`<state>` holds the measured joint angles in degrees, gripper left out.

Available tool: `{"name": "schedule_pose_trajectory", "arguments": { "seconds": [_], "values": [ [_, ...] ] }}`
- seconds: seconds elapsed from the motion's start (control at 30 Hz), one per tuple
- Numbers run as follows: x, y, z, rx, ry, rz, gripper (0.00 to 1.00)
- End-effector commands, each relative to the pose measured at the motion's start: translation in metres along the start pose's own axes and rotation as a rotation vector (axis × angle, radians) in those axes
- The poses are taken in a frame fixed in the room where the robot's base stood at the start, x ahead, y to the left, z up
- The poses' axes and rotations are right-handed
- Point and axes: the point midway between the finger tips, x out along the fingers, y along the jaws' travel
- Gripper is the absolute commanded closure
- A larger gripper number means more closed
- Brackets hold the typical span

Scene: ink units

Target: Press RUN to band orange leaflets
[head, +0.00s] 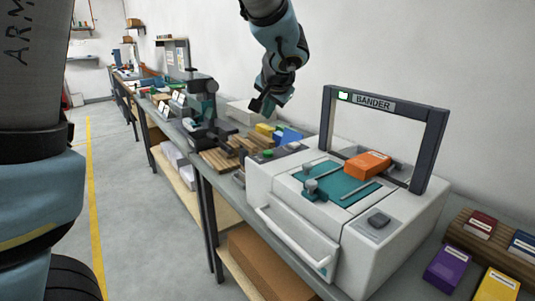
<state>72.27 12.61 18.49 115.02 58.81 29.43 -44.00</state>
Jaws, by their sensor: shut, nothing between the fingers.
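The white bander (345,255) stands on the bench at the right, with a dark arch labelled BANDER (373,103) over its top. A stack of orange leaflets (367,163) lies at the back of its teal plate (338,186), by the arch opening. A green button (267,153) is on the machine's left end, and a dark grey button (378,220) is at its front right. Their labels are too small to read. My gripper (263,105) is shut and empty, in the air above and left of the machine, apart from everything.
A green lamp (343,96) shows on the arch. A dark press-like device (205,110) and a wooden rack (222,158) stand left of the bander. The floor at the left is clear.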

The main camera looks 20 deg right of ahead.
Motion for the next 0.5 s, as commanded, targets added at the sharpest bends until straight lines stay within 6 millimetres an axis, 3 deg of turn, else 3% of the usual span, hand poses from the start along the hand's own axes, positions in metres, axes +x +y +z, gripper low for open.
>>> {"name": "schedule_pose_trajectory", "arguments": {
  "seconds": [0.5],
  "values": [
    [0.049, 0.036, 0.036, 0.0, -0.001, 0.0, 1.0]
  ]
}}
